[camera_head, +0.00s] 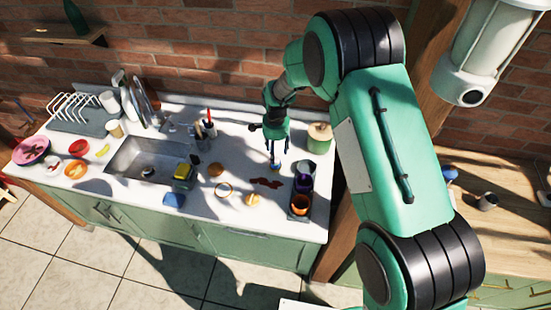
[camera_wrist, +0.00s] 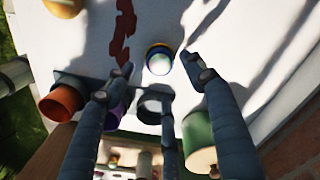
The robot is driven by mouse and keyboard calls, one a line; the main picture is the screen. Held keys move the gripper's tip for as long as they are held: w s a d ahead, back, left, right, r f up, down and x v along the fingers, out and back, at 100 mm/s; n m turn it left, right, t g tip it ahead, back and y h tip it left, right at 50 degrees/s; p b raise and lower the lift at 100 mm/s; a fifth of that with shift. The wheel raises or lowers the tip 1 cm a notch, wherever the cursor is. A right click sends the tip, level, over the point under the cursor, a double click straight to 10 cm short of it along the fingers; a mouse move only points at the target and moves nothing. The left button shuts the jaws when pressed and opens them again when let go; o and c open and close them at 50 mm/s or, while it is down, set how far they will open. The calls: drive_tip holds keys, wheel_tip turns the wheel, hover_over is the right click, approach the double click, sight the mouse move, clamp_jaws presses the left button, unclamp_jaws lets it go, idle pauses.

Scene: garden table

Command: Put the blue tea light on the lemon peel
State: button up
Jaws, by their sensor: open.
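The blue tea light (camera_wrist: 160,60) is a small round cup with a pale centre and a blue and yellow rim. It stands on the white counter between the fingertips of my gripper (camera_wrist: 158,65), apparently touching neither. In the head view the tea light (camera_head: 276,168) is a small blue spot just below my gripper (camera_head: 274,155), which points down and is open. A curved yellow piece (camera_head: 103,150), which looks like the lemon peel, lies on the counter left of the sink. It is too small to be sure of, and it is not seen in the wrist view.
A dark red strip (camera_head: 267,182) lies close to the tea light. A tray with an orange cup (camera_head: 299,204) and purple cup stands right, a green canister (camera_head: 319,138) behind. The sink (camera_head: 148,160), yellow sponge (camera_head: 183,171) and dish racks are left.

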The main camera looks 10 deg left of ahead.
drive_tip(key=shift+r, duration=2.9)
drive_tip(key=shift+r, duration=0.1)
drive_tip(key=s+d+r+n+t+p, duration=0.1)
drive_tip(key=s+d+r, duration=0.7)
drive_tip(key=s+r, duration=0.3)
drive_tip(key=s+d+r+n+t, duration=0.1)
drive_tip(key=s+d+r+t, duration=0.1)
drive_tip(key=s+d+r, duration=1.5)
drive_tip(key=s+d, duration=0.1)
drive_tip(key=s, duration=0.3)
drive_tip(key=s+d+f+n+t+b, duration=0.2)
drive_tip(key=s+d+f+n+b, duration=0.2)
drive_tip(key=d+b, duration=0.5)
drive_tip(key=shift+s+d+f+n+t+b, duration=0.35)
drive_tip(key=shift+s+f+b, duration=0.4)
drive_tip(key=shift+b, duration=2.35)
